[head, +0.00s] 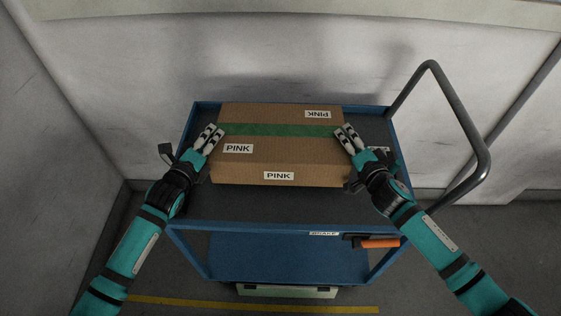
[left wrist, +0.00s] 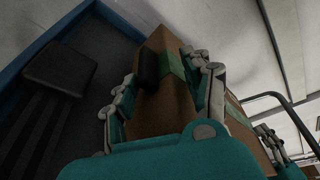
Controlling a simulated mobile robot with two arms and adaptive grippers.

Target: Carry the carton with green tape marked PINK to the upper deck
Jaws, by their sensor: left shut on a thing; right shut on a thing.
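The brown carton (head: 280,160) has a green tape strip (head: 280,130) across its top and white PINK labels. It is over the rear part of the dark upper deck (head: 260,207) of a blue cart; I cannot tell whether it rests on it. My left gripper (head: 208,138) is shut on the carton's left end, and my right gripper (head: 349,138) is shut on its right end. In the left wrist view, the carton (left wrist: 165,108) shows between the left gripper's fingers (left wrist: 165,90), with green tape on it. The carton's underside is hidden.
The cart has a blue rim and a grey push handle (head: 484,150) on the right. An orange lever (head: 380,243) sits beside a BRAKE label at the front. A lower blue deck (head: 285,262) is below. Pale walls stand behind and left. Bare upper deck lies in front of the carton.

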